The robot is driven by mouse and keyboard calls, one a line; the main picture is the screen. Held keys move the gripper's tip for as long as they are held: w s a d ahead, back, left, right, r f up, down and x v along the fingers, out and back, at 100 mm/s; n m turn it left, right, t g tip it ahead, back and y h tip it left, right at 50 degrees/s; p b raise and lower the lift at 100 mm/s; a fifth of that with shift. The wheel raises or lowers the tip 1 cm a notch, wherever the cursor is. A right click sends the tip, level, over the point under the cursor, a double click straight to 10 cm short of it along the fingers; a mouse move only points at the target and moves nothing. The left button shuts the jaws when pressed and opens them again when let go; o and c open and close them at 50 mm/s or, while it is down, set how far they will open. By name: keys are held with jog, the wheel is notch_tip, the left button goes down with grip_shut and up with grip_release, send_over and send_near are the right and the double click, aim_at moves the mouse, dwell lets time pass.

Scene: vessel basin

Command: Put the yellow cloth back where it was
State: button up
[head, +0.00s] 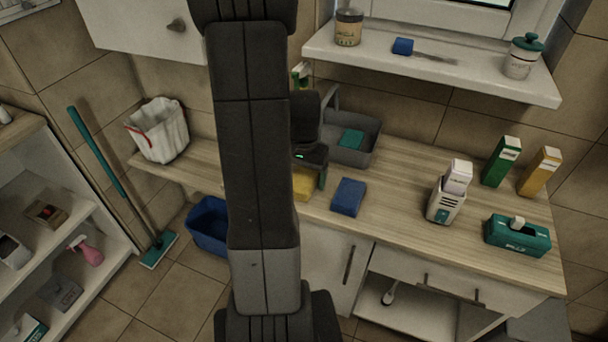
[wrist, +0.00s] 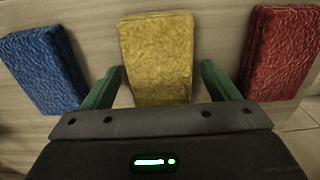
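The yellow cloth (head: 303,185) lies on the wooden counter, partly hidden behind my arm in the head view. In the wrist view the yellow cloth (wrist: 157,55) lies between the two green fingers of my gripper (wrist: 162,72). The fingers are spread, with a clear gap on the right and a very small one on the left. In the head view my gripper (head: 311,178) is low over the counter at the cloth. A blue cloth (wrist: 45,68) lies to the left in the wrist view and a red cloth (wrist: 282,52) to the right.
The blue cloth (head: 348,197) is right of the yellow one in the head view. A grey basin (head: 368,152) stands behind. A white bag (head: 158,130) is at the counter's left end. A white container (head: 444,205) and a teal box (head: 517,236) stand right; the counter between is clear.

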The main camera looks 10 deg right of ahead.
aim_at(304, 176)
jog(key=shift+r, duration=0.1)
notch_tip(304, 176, up, 12)
dwell(0.6)
notch_tip(304, 176, down, 12)
jog(key=shift+r, duration=1.6)
jog(key=shift+f, duration=0.1)
